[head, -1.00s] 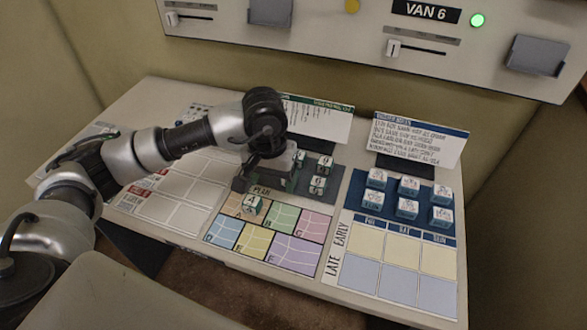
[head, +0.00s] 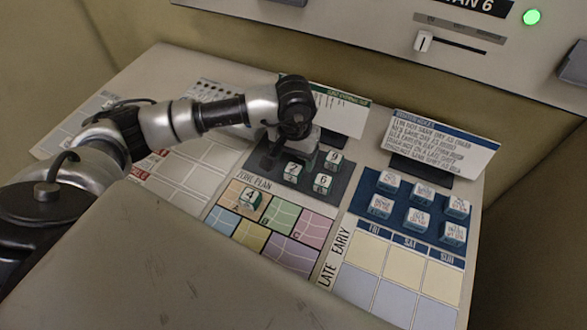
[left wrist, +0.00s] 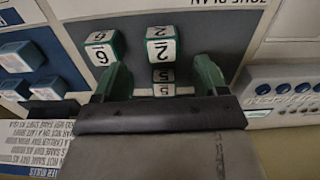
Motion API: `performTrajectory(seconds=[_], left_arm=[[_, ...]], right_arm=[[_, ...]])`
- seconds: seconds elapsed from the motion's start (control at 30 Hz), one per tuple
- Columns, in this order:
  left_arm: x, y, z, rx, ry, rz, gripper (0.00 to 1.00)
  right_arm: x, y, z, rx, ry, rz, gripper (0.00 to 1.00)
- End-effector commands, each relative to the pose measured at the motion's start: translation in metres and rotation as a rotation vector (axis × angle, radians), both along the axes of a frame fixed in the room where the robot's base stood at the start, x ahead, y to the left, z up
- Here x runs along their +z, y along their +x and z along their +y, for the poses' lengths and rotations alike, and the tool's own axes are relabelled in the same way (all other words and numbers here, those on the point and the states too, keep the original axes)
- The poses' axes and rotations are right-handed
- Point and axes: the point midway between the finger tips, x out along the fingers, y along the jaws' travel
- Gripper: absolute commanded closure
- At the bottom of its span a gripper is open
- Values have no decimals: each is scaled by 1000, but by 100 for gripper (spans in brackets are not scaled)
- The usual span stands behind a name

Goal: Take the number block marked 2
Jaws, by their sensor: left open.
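The block marked 2 (left wrist: 162,45) stands on the dark pad, white with green sides. It also shows in the head view (head: 292,172), in front of my left gripper (head: 300,139). In the left wrist view my left gripper (left wrist: 163,73) is open, its two green fingers pointing at the pad. A block marked 5 (left wrist: 163,80) shows between the fingers, and the 2 block shows just beyond the fingertips. I cannot tell the height of the fingers. A block marked 6 (left wrist: 102,48) stands beside the 2. My right gripper is not in view.
A block marked 9 (head: 333,158) stands behind the 6. A block marked 4 (head: 250,197) sits on the coloured zone plan (head: 282,215). Several blue-sided blocks (head: 419,221) stand on a blue pad at right. An upright card (head: 340,112) stands behind the dark pad.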

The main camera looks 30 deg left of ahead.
Motion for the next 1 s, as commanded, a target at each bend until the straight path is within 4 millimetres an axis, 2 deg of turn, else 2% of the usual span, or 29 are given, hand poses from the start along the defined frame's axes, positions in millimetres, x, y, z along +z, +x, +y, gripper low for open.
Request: performTrajectory(seconds=[0.2, 0.33, 0.63, 1.0], left_arm=[[-27, -4, 2, 2, 0, 7, 28], [-45, -2, 2, 2, 1, 3, 28], [-52, -2, 2, 0, 0, 1, 28], [-51, -2, 2, 1, 1, 0, 81]], right_arm=[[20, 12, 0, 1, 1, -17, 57], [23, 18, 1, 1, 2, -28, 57], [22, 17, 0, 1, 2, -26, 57], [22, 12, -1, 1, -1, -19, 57]])
